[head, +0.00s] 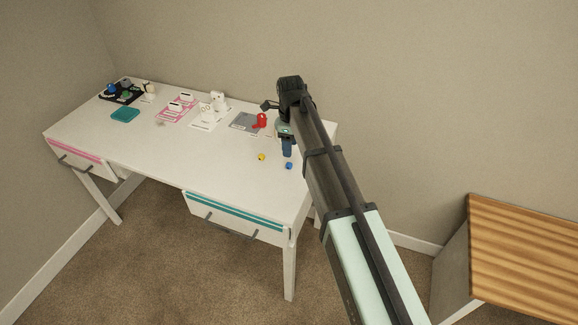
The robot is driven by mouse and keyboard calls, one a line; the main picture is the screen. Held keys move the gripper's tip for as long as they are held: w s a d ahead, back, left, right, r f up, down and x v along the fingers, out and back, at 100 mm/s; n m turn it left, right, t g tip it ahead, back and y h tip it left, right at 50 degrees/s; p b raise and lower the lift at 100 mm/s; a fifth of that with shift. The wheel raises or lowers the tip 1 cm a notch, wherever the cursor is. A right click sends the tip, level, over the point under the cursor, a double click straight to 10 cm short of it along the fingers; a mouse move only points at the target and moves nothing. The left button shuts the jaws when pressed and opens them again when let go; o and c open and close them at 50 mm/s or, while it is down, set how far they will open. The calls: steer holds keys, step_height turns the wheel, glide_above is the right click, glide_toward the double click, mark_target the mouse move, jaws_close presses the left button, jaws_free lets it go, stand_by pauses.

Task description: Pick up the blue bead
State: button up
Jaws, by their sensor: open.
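The blue bead (289,166) is a small round dot on the white desk, near its right end. My gripper (287,152) is just above it in the picture, pointing down, with a dark blue part low on it. It is open. I see a thin strip of desk between it and the bead, and I cannot tell its exact height. Nothing shows held in it. My arm comes in from the lower right and covers part of the desk's right end.
A yellow bead (262,157) lies left of the blue one. A red object (261,120) stands on a grey mat (243,125) behind. White figures, pink cards, a teal tray (125,115) and a black mat (112,98) lie further left. The desk's front middle is clear.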

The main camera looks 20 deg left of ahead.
mark_target(290, 163)
steer(key=shift+w+a+f, duration=0.1)
steer(key=shift+w+f, duration=0.05)
steer(key=shift+f, duration=1.95)
steer(key=shift+w+f, duration=0.1)
steer(key=shift+f, duration=1.95)
jaws_close()
